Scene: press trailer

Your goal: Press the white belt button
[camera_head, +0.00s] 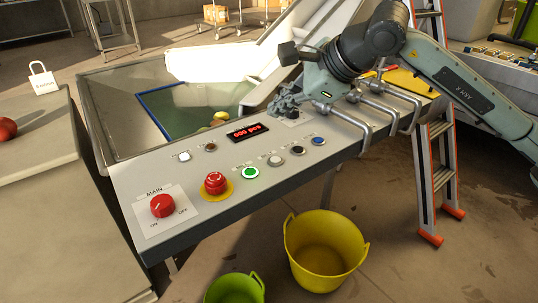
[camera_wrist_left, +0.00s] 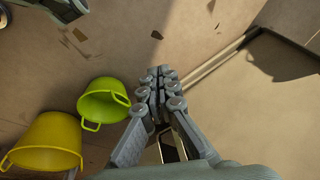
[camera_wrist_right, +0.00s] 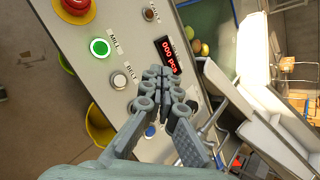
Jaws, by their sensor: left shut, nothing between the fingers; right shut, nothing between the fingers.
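The white belt button (camera_head: 275,160) is a round white cap in a metal ring on the grey control panel (camera_head: 133,184), between the green button (camera_head: 250,172) and a black one. It also shows in the right wrist view (camera_wrist_right: 119,81), beside a label reading BELT. My right gripper (camera_head: 283,108) is shut and empty, over the far side of the panel near the red display (camera_head: 248,131). In the right wrist view its fingertips (camera_wrist_right: 158,73) lie to the right of the belt button, apart from it. My left gripper (camera_wrist_left: 161,76) is shut and empty, seen only in its wrist view.
A red mushroom button (camera_head: 215,183), red main knob (camera_head: 162,205) and blue button (camera_head: 318,140) share the panel. Metal rails (camera_head: 378,110) stick out at its right end. Yellow (camera_head: 325,248) and green (camera_head: 234,289) buckets stand in front.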

